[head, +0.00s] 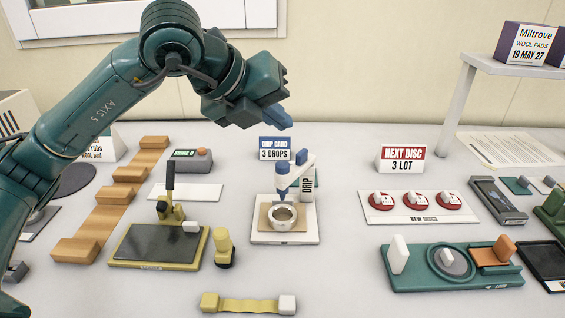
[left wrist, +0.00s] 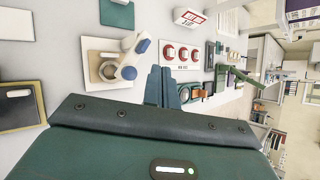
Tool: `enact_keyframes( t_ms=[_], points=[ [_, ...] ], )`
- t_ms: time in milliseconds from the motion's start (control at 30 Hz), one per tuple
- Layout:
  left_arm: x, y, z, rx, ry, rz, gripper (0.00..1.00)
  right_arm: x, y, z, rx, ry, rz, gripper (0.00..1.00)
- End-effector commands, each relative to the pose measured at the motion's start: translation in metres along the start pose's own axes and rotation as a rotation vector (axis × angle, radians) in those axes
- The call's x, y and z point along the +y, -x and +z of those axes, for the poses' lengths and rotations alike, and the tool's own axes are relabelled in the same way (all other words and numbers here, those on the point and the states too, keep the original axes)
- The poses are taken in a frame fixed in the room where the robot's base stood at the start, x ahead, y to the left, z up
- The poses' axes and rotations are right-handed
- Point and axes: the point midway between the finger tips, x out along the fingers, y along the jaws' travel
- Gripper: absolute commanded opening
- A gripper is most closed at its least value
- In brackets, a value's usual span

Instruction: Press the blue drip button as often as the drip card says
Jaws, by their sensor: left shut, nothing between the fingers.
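The drip card (head: 275,148) is a small blue and white sign reading "DRIP CARD 3 DROPS". In front of it stands the drip station, a white base (head: 285,238) with a white dripper arm (head: 296,172) marked DRIP and blue parts at both ends. A blue end (head: 302,156) sits high on the arm; another blue part (head: 282,168) is above a white ring with a brownish disc (head: 283,214). My left gripper (head: 280,118) is shut and empty, raised above and behind the dripper, apart from it. Its fingers also show in the left wrist view (left wrist: 161,86). My right gripper is not in view.
A "NEXT DISC 3 LOT" sign (head: 402,158) stands to the right, behind a tray of red discs (head: 415,218). A green fixture (head: 450,280) lies in front. A black pad (head: 155,245) and wooden steps (head: 112,200) are at left. A yellow strap (head: 250,304) lies in front.

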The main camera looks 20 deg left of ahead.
Motion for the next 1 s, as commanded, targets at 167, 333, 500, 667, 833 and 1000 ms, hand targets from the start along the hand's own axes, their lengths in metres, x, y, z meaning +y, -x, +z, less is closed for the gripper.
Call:
enact_keyframes(
  t_ms=[167,333,500,667,833,1000],
  points=[
    [0.000,0.000,0.000,0.000,0.000,0.000,0.00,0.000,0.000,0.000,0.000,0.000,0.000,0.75],
    [0.000,0.000,0.000,0.000,0.000,0.000,0.00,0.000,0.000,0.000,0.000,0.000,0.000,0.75],
    [0.000,0.000,0.000,0.000,0.000,0.000,0.00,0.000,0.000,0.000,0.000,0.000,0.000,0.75],
    [-0.005,0.006,0.005,-0.003,-0.001,-0.001,0.00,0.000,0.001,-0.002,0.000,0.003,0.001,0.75],
    [-0.018,0.024,0.018,-0.003,-0.001,-0.001,0.00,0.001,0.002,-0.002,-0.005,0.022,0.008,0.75],
    [-0.020,0.027,0.020,0.000,0.000,0.000,0.00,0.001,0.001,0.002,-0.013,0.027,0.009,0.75]
  ],
)
